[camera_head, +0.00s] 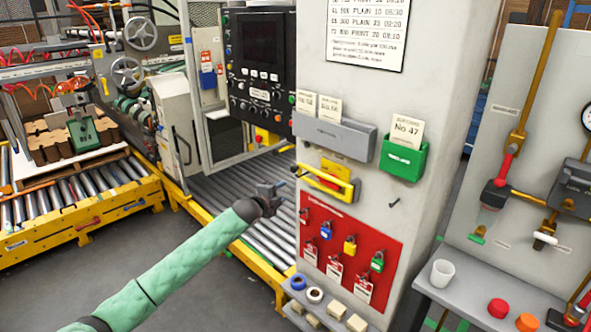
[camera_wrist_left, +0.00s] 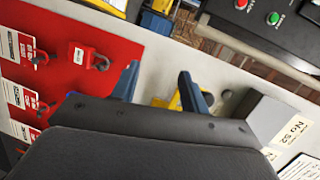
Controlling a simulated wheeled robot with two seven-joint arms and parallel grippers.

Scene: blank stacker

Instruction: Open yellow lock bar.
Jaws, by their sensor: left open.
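The yellow lock bar (camera_head: 322,183) is mounted on the grey pillar, above a red lock board (camera_head: 340,218). It has a yellow box-like part at its right end. My left gripper (camera_head: 281,187) is open and empty, just left of the bar and apart from it in the head view. In the left wrist view, the two blue-grey fingers of the left gripper (camera_wrist_left: 158,86) are spread. A yellow part of the lock bar (camera_wrist_left: 175,102) shows beside the right finger there, partly hidden by finger and gripper body. My right gripper is in neither view.
Blue, yellow and green padlocks (camera_head: 350,246) hang with tags on the red board. A grey card holder (camera_head: 335,137) and green card box (camera_head: 402,160) sit above. A small shelf (camera_head: 300,300) juts out below. A roller conveyor (camera_head: 225,195) runs behind my left arm.

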